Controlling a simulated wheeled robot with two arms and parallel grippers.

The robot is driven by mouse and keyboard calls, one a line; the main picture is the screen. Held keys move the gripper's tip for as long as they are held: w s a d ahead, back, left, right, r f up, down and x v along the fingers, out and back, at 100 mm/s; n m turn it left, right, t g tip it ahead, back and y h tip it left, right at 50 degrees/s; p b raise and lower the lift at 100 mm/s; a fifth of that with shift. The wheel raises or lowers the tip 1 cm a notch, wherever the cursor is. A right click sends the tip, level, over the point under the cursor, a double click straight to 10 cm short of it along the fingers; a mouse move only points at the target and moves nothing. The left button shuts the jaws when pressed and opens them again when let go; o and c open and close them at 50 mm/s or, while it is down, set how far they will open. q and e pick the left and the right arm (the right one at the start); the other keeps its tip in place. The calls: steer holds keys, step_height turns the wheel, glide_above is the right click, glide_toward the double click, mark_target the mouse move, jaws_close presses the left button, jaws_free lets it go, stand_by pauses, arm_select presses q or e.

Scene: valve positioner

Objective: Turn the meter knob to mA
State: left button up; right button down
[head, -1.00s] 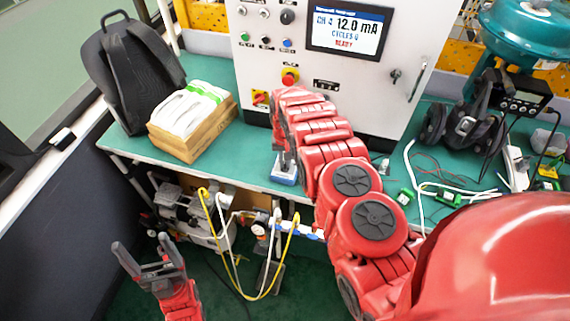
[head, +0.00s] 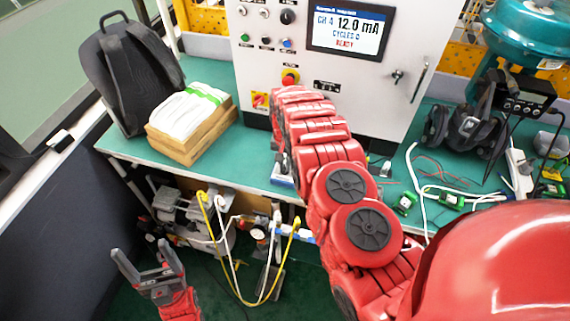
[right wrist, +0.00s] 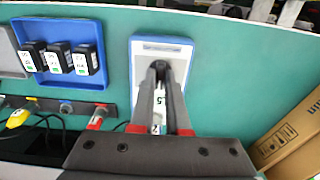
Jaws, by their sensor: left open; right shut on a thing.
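My right gripper (right wrist: 160,72) is shut on a small upright piece with a white label (right wrist: 158,118). It is over a blue-rimmed white tray (right wrist: 134,62) on the green bench. I cannot tell whether the piece touches the tray. In the head view the tray (head: 283,180) is at the bench's front edge, and my red right arm mostly hides the gripper. My left gripper (head: 148,262) is open and empty, low in front of the bench.
A blue tray (right wrist: 99,22) with black labelled modules is beside the white one. A cardboard box (right wrist: 290,135) is at right.

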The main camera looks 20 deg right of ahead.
steer(key=c, duration=0.9)
jaws_free()
steer(key=shift+r, duration=0.25)
step_height(320, 180, up, 5)
steer(key=shift+w+r+b, duration=0.1)
steer(key=shift+b, duration=0.9)
step_height(320, 180, up, 12)
steer(key=p, duration=0.8)
steer(key=shift+f, duration=0.2)
